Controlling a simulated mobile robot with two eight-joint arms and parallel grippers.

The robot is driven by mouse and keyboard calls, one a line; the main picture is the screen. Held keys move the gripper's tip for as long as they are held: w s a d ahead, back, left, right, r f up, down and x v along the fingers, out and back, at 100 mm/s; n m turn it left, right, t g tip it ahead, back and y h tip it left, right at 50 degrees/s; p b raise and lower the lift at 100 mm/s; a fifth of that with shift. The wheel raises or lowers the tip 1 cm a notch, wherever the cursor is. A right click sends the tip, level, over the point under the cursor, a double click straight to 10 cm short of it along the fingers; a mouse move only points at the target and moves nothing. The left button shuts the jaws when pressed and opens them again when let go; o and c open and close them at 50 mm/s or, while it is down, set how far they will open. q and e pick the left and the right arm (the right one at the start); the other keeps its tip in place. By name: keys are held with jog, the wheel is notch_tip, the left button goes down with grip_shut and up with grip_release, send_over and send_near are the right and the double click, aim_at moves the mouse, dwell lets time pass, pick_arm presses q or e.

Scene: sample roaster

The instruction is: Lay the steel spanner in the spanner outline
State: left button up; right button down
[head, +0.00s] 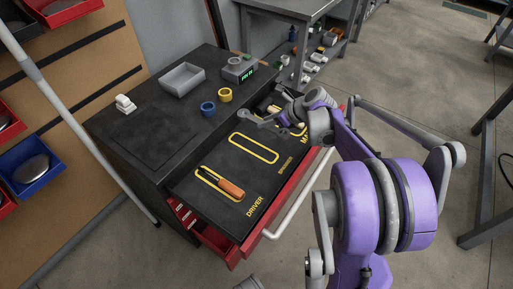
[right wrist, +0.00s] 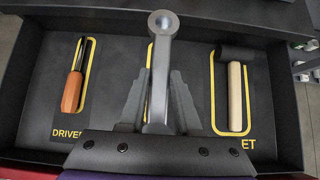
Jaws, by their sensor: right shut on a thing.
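The steel spanner (right wrist: 163,70) is held in my right gripper (right wrist: 160,108), and its ring end points away from the wrist. In the head view the spanner (head: 262,121) is above the open drawer, over the far side of the yellow spanner outline (head: 268,158). My right gripper (head: 290,113) is shut on it. The spanner outline is empty in the head view; in the right wrist view the spanner and fingers hide most of it. My left gripper is not in view.
The orange-handled driver (head: 230,188) lies in its outline, and a mallet (right wrist: 235,95) lies in the outline on the other side. The red drawer has a pale handle (head: 300,200).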

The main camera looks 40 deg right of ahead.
notch_tip(320, 180, down, 13)
jog(key=b, duration=0.3)
jog(key=shift+w+f+b, duration=0.1)
jog(key=shift+f+b, duration=0.1)
jog(key=shift+b, duration=0.15)
jog(key=w, duration=0.2)
jog(key=w+a+b, duration=0.1)
jog(key=w, duration=0.1)
jog(key=shift+a+f, duration=0.15)
jog(key=shift+a, duration=0.05)
jog(key=shift+f, duration=0.5)
jog(key=shift+s+d, duration=0.1)
jog(key=c, duration=0.6)
grip_release()
jog(key=shift+f, duration=0.1)
